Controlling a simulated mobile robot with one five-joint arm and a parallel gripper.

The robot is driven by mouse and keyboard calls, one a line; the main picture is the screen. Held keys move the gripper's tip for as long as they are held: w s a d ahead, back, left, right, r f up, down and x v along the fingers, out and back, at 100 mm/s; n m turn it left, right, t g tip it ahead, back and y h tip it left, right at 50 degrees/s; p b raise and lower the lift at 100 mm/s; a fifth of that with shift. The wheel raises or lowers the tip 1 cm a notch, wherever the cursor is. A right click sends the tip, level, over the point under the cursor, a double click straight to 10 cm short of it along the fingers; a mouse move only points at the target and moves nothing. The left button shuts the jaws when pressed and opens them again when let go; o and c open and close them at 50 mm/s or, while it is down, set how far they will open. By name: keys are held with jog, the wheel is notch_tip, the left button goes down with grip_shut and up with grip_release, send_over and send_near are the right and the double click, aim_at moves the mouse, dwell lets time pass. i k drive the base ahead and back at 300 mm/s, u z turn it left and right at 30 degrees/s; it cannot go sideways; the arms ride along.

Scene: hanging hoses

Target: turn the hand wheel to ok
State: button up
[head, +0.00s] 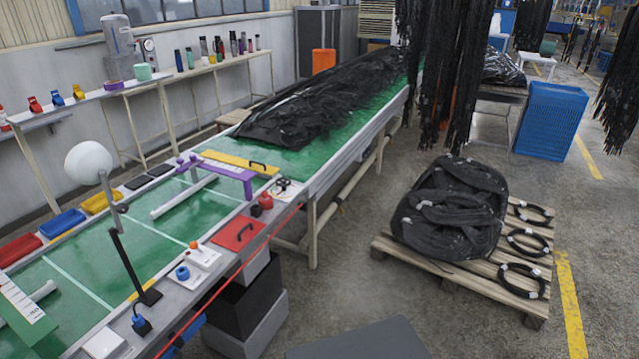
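I cannot make out for certain a hand wheel or an "ok" mark in the head view. A small round blue knob (182,272) sits on a white base on the near rail of the green table. A small black part on a white plate (285,189) lies farther along the same rail; it is too small to tell what it is. A red knob (266,200) stands beside it. My gripper is not in view.
The green table (120,255) runs along the left, with a red panel (238,232) and a black lever (132,265) on its near rail. A pallet (450,277) with black bundles stands right. Black hoses (460,60) hang above. Floor between is mostly clear.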

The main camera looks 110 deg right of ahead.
aim_at(282, 185)
jog(key=z, duration=5.15)
jog(key=i, duration=3.05)
jog(key=u, duration=1.95)
